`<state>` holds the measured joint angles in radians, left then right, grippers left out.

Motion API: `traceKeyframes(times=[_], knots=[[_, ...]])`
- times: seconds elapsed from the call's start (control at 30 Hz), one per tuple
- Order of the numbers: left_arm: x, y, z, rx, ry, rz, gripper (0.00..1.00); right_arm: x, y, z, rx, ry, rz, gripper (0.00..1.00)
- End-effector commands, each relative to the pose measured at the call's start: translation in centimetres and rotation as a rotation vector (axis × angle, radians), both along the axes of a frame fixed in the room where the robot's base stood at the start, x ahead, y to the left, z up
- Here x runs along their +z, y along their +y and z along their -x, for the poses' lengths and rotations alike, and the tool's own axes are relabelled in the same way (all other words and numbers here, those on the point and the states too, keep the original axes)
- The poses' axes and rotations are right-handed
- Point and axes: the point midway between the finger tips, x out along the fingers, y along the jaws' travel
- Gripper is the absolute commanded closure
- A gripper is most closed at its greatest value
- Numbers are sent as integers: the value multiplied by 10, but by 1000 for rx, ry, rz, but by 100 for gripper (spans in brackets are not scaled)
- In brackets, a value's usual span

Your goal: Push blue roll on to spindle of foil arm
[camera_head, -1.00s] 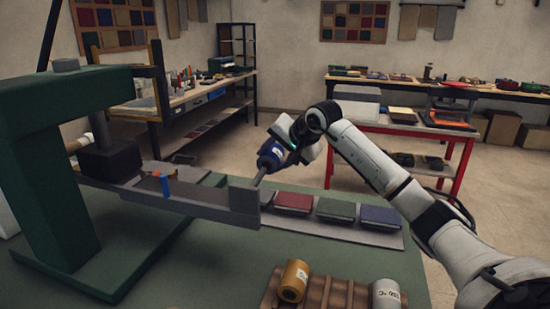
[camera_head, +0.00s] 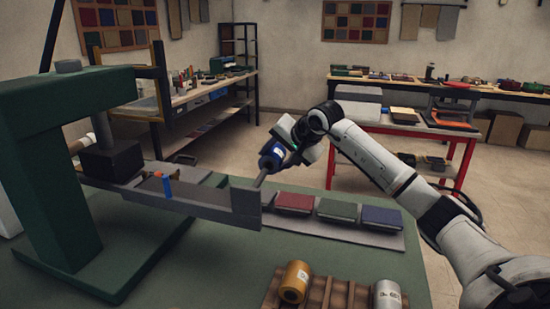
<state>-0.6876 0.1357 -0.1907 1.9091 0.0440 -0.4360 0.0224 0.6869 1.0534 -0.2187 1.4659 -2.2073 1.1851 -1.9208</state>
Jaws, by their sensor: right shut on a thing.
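The blue roll (camera_head: 271,156) is held in my right gripper (camera_head: 283,150), which is shut on it above the end of the foil arm. The foil arm (camera_head: 187,207) is a long grey bar that reaches right from the green press (camera_head: 45,180). A thin grey spindle (camera_head: 261,180) rises at a tilt from the arm's right end, and its top meets or lies just in front of the roll's lower end. I cannot tell how far the spindle is inside the roll. My left gripper is not in view.
A wooden rack (camera_head: 333,293) at the front holds a gold roll (camera_head: 295,281) and a silver roll (camera_head: 387,294). Red (camera_head: 294,203), green (camera_head: 337,209) and blue (camera_head: 382,215) covers lie on a grey strip behind.

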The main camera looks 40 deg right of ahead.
Motion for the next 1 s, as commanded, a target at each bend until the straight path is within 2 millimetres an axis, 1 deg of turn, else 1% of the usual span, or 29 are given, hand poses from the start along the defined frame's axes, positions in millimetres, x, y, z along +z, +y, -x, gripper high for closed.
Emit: traceKeyframes(times=[0.23,1.0], knots=[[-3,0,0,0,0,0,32,0,4,2,0,-2,2,84],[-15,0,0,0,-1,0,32,-3,32,16,0,-1,1,84]])
